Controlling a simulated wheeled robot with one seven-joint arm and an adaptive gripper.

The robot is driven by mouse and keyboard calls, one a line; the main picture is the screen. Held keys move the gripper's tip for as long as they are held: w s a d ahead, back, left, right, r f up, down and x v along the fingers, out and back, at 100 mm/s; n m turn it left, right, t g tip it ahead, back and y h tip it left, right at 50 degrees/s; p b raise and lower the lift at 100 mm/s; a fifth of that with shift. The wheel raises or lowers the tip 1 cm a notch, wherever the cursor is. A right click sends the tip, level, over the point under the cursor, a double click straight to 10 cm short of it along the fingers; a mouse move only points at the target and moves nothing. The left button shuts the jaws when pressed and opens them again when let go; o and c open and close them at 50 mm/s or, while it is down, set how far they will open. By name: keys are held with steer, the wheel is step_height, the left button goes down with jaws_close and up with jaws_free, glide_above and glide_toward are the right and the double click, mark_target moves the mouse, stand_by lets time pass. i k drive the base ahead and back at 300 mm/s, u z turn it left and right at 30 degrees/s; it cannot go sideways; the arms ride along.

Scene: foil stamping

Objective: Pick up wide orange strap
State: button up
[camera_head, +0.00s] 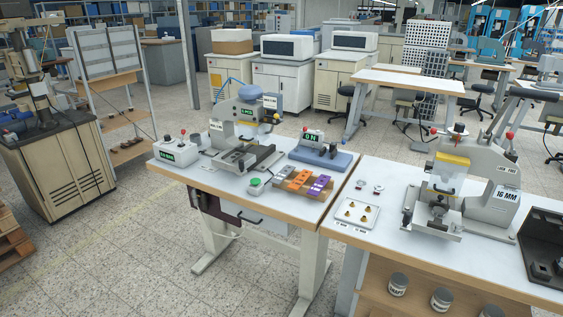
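A wooden tray (316,195) lies near the front right edge of the table that bears the stamping machine. On it, an orange strap (299,179) lies between a greyish strap on the left and a purple strap (320,184) on the right. The straps are small in this view, so I cannot tell their exact widths or whether there is more than one orange strap. My gripper is not in view.
The stamping machine (240,130) stands behind and left of the tray. A blue-based device (320,150) with a green display stands behind it. A second table with a 16 MM press (450,180) adjoins at right. The floor in front is clear.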

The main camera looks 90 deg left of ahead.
mark_target(297, 184)
steer(key=u, duration=1.8)
